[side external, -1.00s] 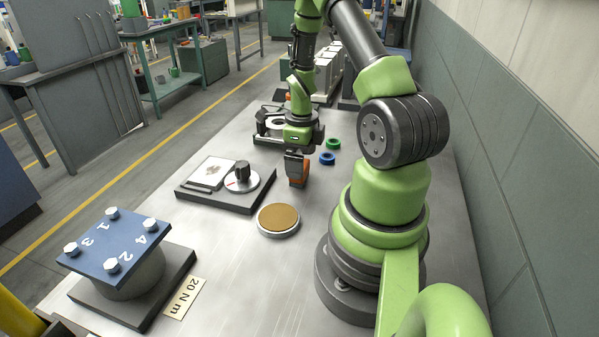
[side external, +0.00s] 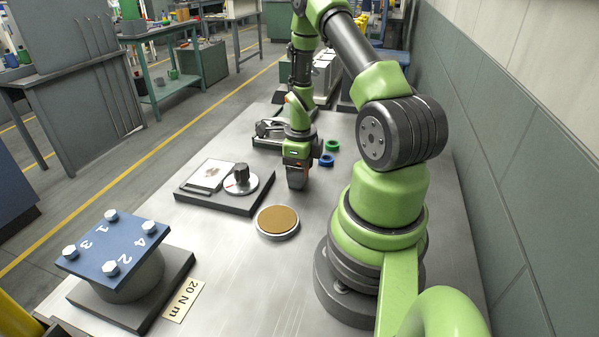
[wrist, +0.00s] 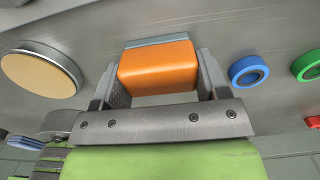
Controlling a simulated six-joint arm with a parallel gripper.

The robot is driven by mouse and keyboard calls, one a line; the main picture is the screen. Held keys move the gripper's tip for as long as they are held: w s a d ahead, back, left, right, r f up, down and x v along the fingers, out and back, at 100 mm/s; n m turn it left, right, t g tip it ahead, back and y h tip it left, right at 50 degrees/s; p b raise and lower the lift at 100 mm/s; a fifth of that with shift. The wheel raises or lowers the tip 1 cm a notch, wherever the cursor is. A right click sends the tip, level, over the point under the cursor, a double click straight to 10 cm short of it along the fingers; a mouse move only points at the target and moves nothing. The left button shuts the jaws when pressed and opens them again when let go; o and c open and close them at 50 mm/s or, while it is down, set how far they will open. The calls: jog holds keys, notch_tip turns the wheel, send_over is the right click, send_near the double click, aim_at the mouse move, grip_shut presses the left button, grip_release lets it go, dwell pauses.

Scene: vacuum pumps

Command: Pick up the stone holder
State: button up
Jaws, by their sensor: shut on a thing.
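The stone holder is an orange block (wrist: 158,68) with a grey-blue strip along its far edge. In the wrist view it sits between the two fingers of my gripper (wrist: 160,80), one on each side, and the gripper is shut on it. In the side view my gripper (side external: 298,178) points down over the middle of the table, and its dark fingers hide most of the holder. I cannot tell how far the holder is off the tabletop.
A tan-topped round disc (side external: 278,221) lies in front of my gripper. A dark plate with a dial gauge (side external: 240,181) is to the left. Blue (side external: 327,160) and green (side external: 333,146) rings lie behind right. A blue numbered flange (side external: 112,246) stands front left.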

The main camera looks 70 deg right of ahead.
notch_tip(320, 180, up, 10)
jog(key=shift+r, duration=0.1)
jog(key=o, duration=0.5)
jog(key=shift+c, duration=1.4)
jog(key=a+f+n, duration=0.2)
jog(key=a+n, duration=0.7)
jog(key=a, duration=0.5)
jog(key=shift+w+a+f, duration=0.1)
jog(key=shift+f, duration=2.55)
